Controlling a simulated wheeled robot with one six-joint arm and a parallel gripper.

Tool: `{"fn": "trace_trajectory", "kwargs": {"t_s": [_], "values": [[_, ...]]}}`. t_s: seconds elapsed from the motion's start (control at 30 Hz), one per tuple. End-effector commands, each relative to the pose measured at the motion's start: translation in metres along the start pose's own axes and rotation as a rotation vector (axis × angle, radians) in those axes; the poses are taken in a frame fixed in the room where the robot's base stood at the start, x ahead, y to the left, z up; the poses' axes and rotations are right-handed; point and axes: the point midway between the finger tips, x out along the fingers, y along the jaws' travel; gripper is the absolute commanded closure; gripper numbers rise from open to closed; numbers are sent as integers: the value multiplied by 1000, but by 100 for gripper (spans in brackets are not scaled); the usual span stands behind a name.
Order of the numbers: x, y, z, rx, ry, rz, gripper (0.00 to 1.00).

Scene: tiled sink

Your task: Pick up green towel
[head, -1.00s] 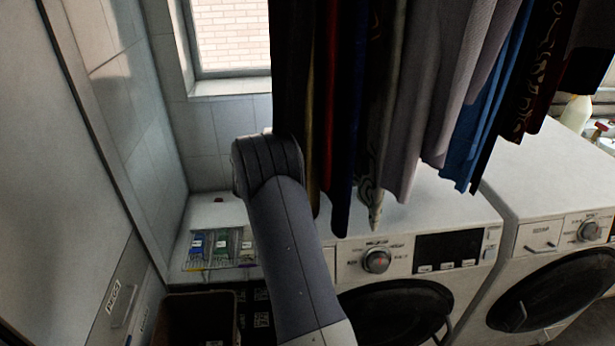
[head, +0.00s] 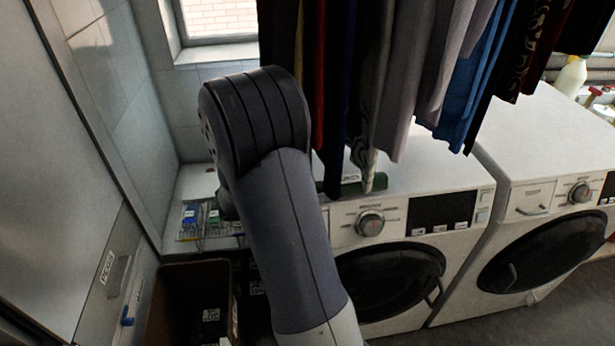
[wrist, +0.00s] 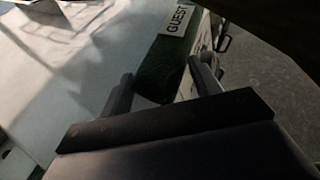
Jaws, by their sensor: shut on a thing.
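The green towel (wrist: 165,62) is a dark green roll with a white "GUEST" label, seen in the wrist view. It lies between the two fingers of my gripper (wrist: 160,72), which is shut on it. In the head view, a dark green strip (head: 377,184) shows on the washing machine top, under the hanging clothes, and looks like the same towel. My arm hides the gripper in the head view. I cannot tell whether the towel is clear of the surface.
Clothes (head: 400,80) hang low over the left washing machine (head: 455,172). A second washing machine (head: 540,125) stands to the right. A wire rack (head: 200,228) with small packets sits at the left, above a dark bin (head: 190,268).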

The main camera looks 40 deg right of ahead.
Motion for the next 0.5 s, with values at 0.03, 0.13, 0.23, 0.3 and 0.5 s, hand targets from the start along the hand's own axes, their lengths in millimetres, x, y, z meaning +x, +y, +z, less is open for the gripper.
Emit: {"fn": "trace_trajectory", "kwargs": {"t_s": [0.03,0.13,0.23,0.3,0.5], "values": [[-5,-9,-4,-3,-1,2,77],[-14,-27,-12,-3,0,2,77],[-23,-45,-19,-3,-1,2,77],[-30,-58,-25,-3,-1,3,77],[-47,-95,-40,-3,-1,3,77]]}}
